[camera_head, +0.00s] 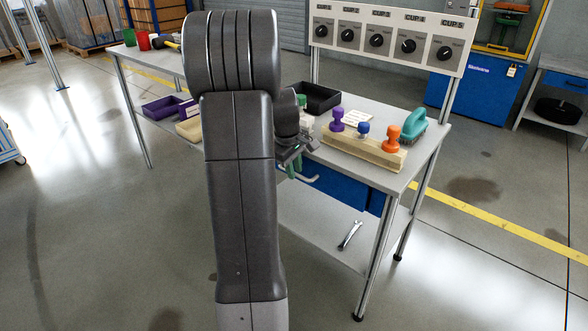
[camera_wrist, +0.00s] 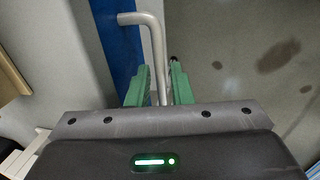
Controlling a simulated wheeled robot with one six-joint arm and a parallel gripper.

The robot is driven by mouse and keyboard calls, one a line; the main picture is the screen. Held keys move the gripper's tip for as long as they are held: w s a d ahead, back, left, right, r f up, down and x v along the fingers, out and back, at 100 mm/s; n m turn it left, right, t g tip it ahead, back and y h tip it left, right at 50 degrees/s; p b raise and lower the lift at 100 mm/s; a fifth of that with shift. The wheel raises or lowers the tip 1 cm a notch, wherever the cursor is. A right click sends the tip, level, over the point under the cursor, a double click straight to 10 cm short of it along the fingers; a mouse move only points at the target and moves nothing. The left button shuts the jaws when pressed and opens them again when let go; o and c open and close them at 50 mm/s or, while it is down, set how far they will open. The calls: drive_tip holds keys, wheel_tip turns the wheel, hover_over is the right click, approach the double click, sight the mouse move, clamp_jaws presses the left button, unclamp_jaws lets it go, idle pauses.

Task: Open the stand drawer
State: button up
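The stand's blue drawer (camera_head: 342,188) is under the grey tabletop, and its front looks about flush with the stand; how far out it sits is hard to tell. Its pale metal handle (camera_head: 306,179) sticks out at the front. In the wrist view the bent handle bar (camera_wrist: 157,45) runs down between my two green fingers, beside the blue drawer front (camera_wrist: 120,50). In the head view my gripper (camera_head: 291,165) is partly hidden by my arm.
A wooden block (camera_head: 365,150) with purple, blue and orange stamps stands on the stand's table (camera_head: 412,172). A wrench (camera_head: 350,234) lies on the lower shelf. The floor in front is clear.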

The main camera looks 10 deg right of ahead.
clamp_jaws()
drive_tip(key=shift+s, duration=0.1)
drive_tip(key=s+a+p, duration=0.2)
drive_tip(key=s+a, duration=1.3)
drive_tip(key=a, duration=0.5)
drive_tip(key=shift+s, duration=0.15)
drive_tip(key=shift+r, duration=0.1)
unclamp_jaws()
wheel_tip(320, 180, up, 14)
drive_tip(key=s+a+p, duration=0.1)
drive_tip(key=a+p, duration=0.1)
drive_tip(key=p, duration=0.3)
drive_tip(key=shift+s+f+p, duration=0.25)
drive_tip(key=shift+s+p, duration=0.1)
drive_tip(key=shift+p, duration=0.05)
